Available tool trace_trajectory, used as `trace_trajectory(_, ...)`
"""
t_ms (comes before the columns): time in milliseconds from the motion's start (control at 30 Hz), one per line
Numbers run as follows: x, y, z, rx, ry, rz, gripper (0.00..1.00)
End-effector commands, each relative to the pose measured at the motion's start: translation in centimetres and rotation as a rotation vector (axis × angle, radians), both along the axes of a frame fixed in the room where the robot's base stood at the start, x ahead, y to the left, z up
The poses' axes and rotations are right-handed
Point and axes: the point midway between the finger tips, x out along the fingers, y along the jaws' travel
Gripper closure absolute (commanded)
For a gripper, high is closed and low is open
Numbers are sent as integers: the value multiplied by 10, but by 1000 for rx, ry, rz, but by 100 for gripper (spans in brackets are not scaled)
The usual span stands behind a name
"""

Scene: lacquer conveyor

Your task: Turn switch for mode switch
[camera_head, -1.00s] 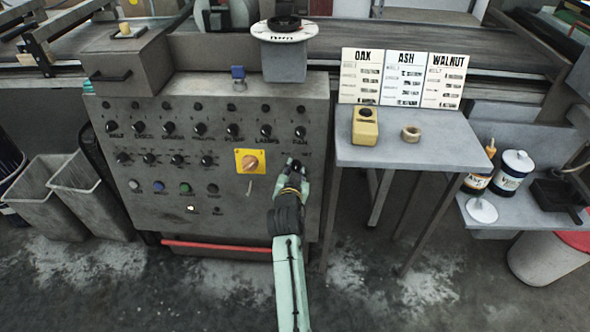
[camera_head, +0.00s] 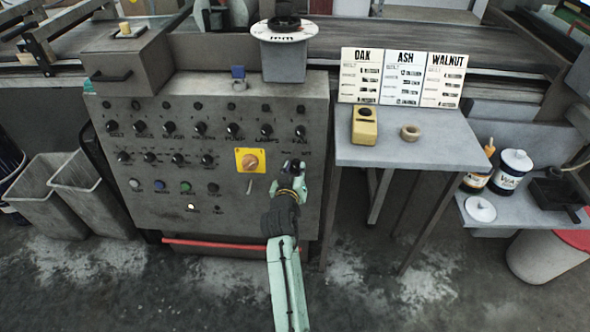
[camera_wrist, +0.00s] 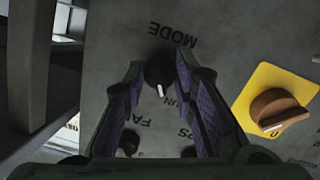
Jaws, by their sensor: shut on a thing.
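The mode switch (camera_wrist: 159,76) is a small dark round knob with a white pointer mark, below the word MODE, which reads upside down in the wrist view. My gripper (camera_wrist: 160,68) has its two purple-padded fingers on either side of the knob, shut on it.
Left of my gripper is an orange rotary switch (camera_head: 250,161) on a yellow plate. A row of black knobs, including the fan knob (camera_head: 300,131), lies just above. A grey side table (camera_head: 440,150) with a yellow box (camera_head: 365,126) stands close on the right.

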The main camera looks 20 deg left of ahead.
Motion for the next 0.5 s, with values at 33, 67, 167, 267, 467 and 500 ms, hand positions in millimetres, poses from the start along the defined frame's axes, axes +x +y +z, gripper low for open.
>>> trace_trajectory(33, 0, 0, 0, -4, -2, 0, 100)
trace_trajectory(67, 0, 0, 0, -5, -2, 1, 100)
trace_trajectory(167, 0, 0, 0, -7, -3, 1, 100)
trace_trajectory(267, 0, 0, 0, -6, -2, 1, 100)
trace_trajectory(467, 0, 0, 0, -5, -2, 1, 70)
trace_trajectory(500, 0, 0, 0, -5, -2, 1, 67)
